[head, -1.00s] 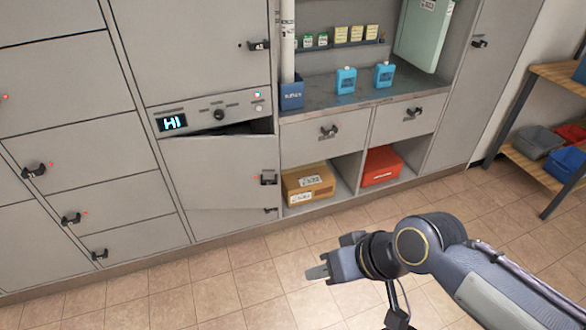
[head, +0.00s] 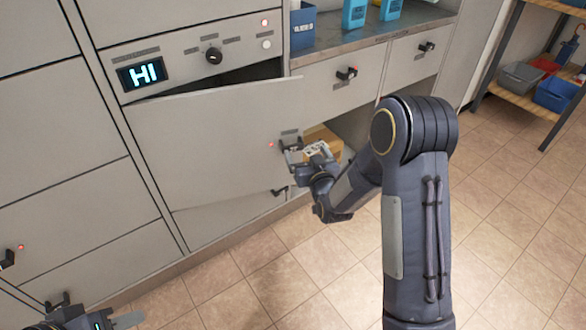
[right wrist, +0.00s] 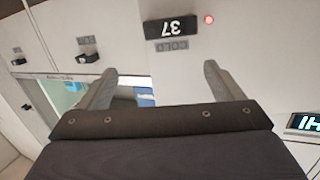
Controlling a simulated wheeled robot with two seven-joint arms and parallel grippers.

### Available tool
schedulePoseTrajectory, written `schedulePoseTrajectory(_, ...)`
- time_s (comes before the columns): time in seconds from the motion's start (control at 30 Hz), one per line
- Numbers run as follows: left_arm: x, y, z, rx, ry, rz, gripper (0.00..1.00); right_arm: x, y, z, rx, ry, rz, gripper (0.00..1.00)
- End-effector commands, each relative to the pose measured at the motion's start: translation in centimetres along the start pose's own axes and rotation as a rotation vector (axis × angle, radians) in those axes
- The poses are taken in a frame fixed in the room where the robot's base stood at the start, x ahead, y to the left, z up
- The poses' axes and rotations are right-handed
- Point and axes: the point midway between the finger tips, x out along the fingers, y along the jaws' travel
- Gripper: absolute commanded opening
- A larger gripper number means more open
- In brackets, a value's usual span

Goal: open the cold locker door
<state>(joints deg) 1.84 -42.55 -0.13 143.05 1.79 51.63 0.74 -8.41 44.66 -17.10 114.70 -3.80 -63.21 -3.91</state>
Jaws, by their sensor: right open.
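The cold locker door (head: 205,145) is the grey panel below the lit HI display (head: 141,74). It stands slightly ajar, with a dark gap along its top that widens to the right. Its handle (head: 290,143) is at its right edge, beside a red light. My right gripper (head: 308,152) is open close to this handle; I cannot tell if it touches. My left gripper (head: 95,318) is at the lower left, cut off by the frame.
A grey counter with drawers (head: 345,75) stands right of the door, with a partly hidden cardboard box (head: 325,138) below. The tiled floor (head: 240,290) in front is clear. A shelf with bins (head: 522,76) stands at the far right.

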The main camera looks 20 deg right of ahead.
Motion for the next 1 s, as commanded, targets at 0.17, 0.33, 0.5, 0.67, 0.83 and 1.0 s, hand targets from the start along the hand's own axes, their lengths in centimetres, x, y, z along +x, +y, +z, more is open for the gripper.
schedulePoseTrajectory(0.17,2.0,-0.9,1.0,0.0,0.0,0.0,0.36,1.0,-1.2,4.0,-0.047,0.086,-0.025,0.87)
schedulePoseTrajectory(0.33,2.1,-1.0,1.1,0.0,0.0,0.0,0.36,2.5,-1.5,3.9,-0.054,0.105,-0.029,0.87)
schedulePoseTrajectory(0.5,2.4,-1.1,1.2,0.0,0.001,0.0,0.36,5.3,-1.6,3.6,-0.053,0.104,-0.029,0.87)
schedulePoseTrajectory(0.67,2.7,-1.2,1.4,0.0,0.0,0.0,0.36,7.5,-1.6,3.4,-0.053,0.102,-0.028,0.87)
schedulePoseTrajectory(0.83,2.8,-1.3,1.4,0.0,0.0,0.0,0.36,8.6,-1.6,3.2,-0.052,0.1,-0.028,0.87)
schedulePoseTrajectory(1.0,2.8,-1.3,1.4,0.0,0.0,0.0,0.36,8.7,-1.6,3.2,-0.051,0.099,-0.027,0.87)
